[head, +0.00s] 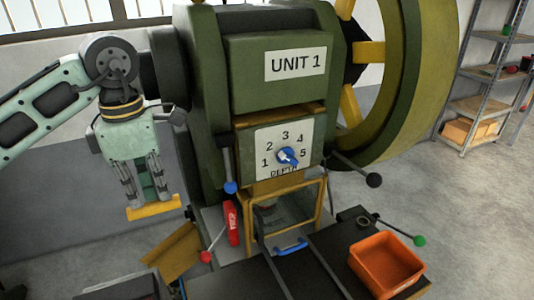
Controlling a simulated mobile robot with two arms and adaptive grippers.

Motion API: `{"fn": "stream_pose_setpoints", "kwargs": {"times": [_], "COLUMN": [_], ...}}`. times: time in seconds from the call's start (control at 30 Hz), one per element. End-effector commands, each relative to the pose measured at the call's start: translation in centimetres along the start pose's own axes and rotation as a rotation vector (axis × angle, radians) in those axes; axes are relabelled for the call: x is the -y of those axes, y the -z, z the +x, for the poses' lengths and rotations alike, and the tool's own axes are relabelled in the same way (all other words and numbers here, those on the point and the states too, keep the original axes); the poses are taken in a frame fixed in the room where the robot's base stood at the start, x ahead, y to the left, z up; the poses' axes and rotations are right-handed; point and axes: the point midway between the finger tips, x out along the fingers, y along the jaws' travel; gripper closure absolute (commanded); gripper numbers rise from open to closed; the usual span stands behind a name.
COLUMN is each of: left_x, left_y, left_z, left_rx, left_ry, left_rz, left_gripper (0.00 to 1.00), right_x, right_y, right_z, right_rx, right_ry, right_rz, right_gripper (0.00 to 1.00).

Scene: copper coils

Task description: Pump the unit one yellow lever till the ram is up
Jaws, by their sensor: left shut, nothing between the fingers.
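The green machine marked UNIT 1 (295,63) stands in the middle of the head view. My left gripper (152,198) points down at the machine's left side, its fingers shut and empty. A yellow bar (154,210), which looks like the lever's end, lies right at the fingertips; I cannot tell whether they touch it. A larger ochre-yellow plate (172,256) slopes below it, and how the two connect is hidden. A grey cylinder (268,214), perhaps the ram, shows partly behind the yellow-framed guard (294,226); its height is unclear. My right gripper is out of view.
A depth dial (287,156) with a blue knob is on the machine's front. Red-, blue-, black- and green-tipped rods stick out around it. An orange bin (386,264) sits on the dark table at right. A red object (232,223) stands left of the guard.

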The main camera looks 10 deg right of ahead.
Motion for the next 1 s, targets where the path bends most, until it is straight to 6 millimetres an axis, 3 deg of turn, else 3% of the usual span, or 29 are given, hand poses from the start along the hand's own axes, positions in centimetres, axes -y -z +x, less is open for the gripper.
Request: {"fn": "stream_pose_setpoints", "kwargs": {"times": [0.43, 0.67, 1.0], "left_x": [0.1, 0.3, 0.3], "left_y": [-0.1, -0.1, -0.1], "left_z": [0.1, 1.4, 1.6], "left_rx": [0.0, 0.0, -0.001], "left_ry": [0.002, 0.003, 0.005], "left_rz": [0.002, 0.002, 0.003], "left_gripper": [1.0, 1.0, 1.0], "right_x": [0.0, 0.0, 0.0], "right_y": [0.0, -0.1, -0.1], "right_z": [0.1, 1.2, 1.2], "right_rx": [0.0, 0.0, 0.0], "right_ry": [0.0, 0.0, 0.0], "right_rz": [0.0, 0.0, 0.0], "right_gripper": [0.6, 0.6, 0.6]}}
